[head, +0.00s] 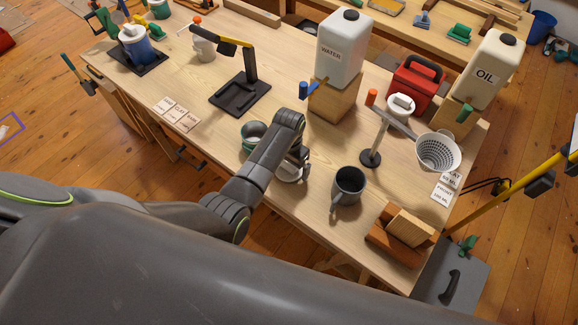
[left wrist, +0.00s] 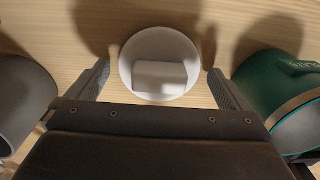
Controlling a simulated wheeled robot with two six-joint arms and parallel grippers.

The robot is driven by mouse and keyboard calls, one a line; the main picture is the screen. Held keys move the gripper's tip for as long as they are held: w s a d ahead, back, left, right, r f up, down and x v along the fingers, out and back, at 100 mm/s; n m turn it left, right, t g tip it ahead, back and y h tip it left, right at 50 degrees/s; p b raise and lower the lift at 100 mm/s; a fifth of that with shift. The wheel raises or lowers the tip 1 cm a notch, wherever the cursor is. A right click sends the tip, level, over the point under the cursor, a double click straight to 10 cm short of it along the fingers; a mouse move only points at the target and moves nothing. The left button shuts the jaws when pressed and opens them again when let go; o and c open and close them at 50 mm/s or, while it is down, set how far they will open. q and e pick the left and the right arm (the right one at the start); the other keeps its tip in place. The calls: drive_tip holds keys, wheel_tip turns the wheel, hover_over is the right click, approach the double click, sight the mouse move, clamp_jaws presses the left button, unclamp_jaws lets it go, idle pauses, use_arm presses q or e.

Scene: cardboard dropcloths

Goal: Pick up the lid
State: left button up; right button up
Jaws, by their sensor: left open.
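The lid (left wrist: 160,50) is a round white disc with a pale raised block-shaped grip across its middle. In the left wrist view it lies on the wooden table between my fingers. My left gripper (left wrist: 159,72) is open, with one finger on each side of the lid and a gap to both. In the head view my left gripper (head: 300,166) is over the lid (head: 288,178) and hides part of it. My right gripper is not in view.
A green mug (head: 249,132) and a dark grey mug (head: 348,186) stand close on either side. A funnel stand (head: 371,158), a water jug (head: 341,48) on a block and wooden blocks (head: 397,238) are further off. The table's front edge is near.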

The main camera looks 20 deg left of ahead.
use_arm(q)
drive_tip(key=shift+f, duration=0.1)
drive_tip(key=c, duration=0.9)
drive_tip(key=shift+o, duration=0.2)
